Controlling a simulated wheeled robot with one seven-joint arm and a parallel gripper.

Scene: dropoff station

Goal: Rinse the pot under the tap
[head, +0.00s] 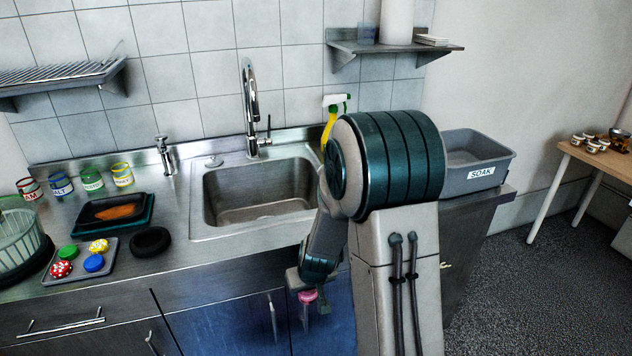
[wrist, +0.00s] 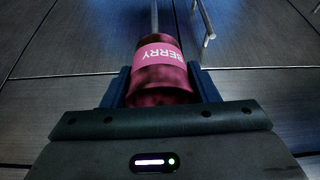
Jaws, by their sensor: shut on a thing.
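My gripper (head: 312,290) hangs low in front of the cabinet doors, below the counter's front edge. In the wrist view my gripper (wrist: 160,88) is shut on a dark red pot (wrist: 160,85) with a pink band reading "BERRY". In the head view only a small pink part of the pot (head: 307,297) shows. Its contents are hidden. The tap (head: 251,105) is a tall chrome spout behind the sink (head: 222,200). The basin looks empty, and no water stream is visible. The pot is outside the basin, in front of and below it.
Several labelled jars (head: 92,180) stand at the counter's left. A dark tray (head: 85,225), a grey tray of coloured lids (head: 48,262) and a black ring (head: 150,241) lie nearby. A spray bottle (head: 330,118) is behind my arm. A grey SOAK tub (head: 497,176) stands right.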

